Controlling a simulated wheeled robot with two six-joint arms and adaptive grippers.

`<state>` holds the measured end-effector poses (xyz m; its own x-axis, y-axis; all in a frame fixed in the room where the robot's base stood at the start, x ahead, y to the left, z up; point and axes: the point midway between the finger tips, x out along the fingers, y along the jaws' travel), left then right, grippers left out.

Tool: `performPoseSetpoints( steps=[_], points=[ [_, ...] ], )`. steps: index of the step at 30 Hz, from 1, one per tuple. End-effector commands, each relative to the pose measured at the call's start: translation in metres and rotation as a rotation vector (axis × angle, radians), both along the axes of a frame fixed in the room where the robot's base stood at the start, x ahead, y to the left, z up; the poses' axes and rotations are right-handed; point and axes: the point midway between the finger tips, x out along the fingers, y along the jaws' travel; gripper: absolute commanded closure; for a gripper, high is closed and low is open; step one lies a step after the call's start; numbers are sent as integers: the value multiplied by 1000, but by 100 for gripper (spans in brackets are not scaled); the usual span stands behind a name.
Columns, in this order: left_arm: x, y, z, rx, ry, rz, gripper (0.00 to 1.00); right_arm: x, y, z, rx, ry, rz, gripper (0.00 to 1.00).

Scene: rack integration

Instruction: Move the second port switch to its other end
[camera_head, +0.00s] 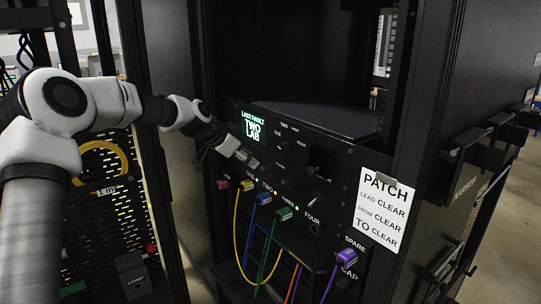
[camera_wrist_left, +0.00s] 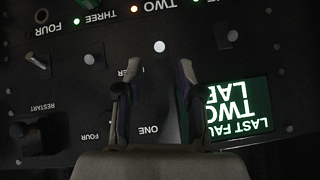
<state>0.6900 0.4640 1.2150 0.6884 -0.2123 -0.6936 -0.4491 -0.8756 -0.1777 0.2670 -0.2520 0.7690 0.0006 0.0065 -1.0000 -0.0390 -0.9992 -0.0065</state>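The black panel carries a row of port switches. In the left wrist view, which shows the panel upside down, a bright round switch tip (camera_wrist_left: 160,46) sits below the TWO label (camera_wrist_left: 155,4), just beyond my left fingertips. It appears to be the second port switch; which way it leans is unclear. My left gripper (camera_wrist_left: 157,75) is open, with its fingers apart on either side of that switch's column and nothing visible between them. In the head view the left gripper (camera_head: 233,147) is close to the panel, partly covering the switch row. The right gripper is out of view.
A lit display (camera_head: 254,128) reads LAST FAULT TWO LAB. Neighbouring switches (camera_wrist_left: 90,58) and a dark RESTART knob (camera_wrist_left: 28,136) stand close by. Yellow (camera_head: 246,186), blue (camera_head: 264,198), green (camera_head: 284,214) and purple (camera_head: 347,257) plugs trail cables below. A PATCH card (camera_head: 382,211) hangs right.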

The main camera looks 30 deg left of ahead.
Motion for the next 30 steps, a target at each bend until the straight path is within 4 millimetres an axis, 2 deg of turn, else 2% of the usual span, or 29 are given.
performPoseSetpoints(
  steps=[6,9,18,20,21,22,30],
  points=[
    [29,-10,-31,3,5,1,62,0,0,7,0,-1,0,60],
    [38,-12,-40,2,4,1,62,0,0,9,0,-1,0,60],
    [43,-14,-45,1,0,1,62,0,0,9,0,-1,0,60],
    [43,-14,-45,1,1,1,84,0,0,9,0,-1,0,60],
    [43,-14,-45,1,1,1,98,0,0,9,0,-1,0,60],
    [43,-14,-45,1,1,1,100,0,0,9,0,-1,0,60],
    [43,-14,-46,1,0,1,100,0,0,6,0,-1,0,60]
  ],
)
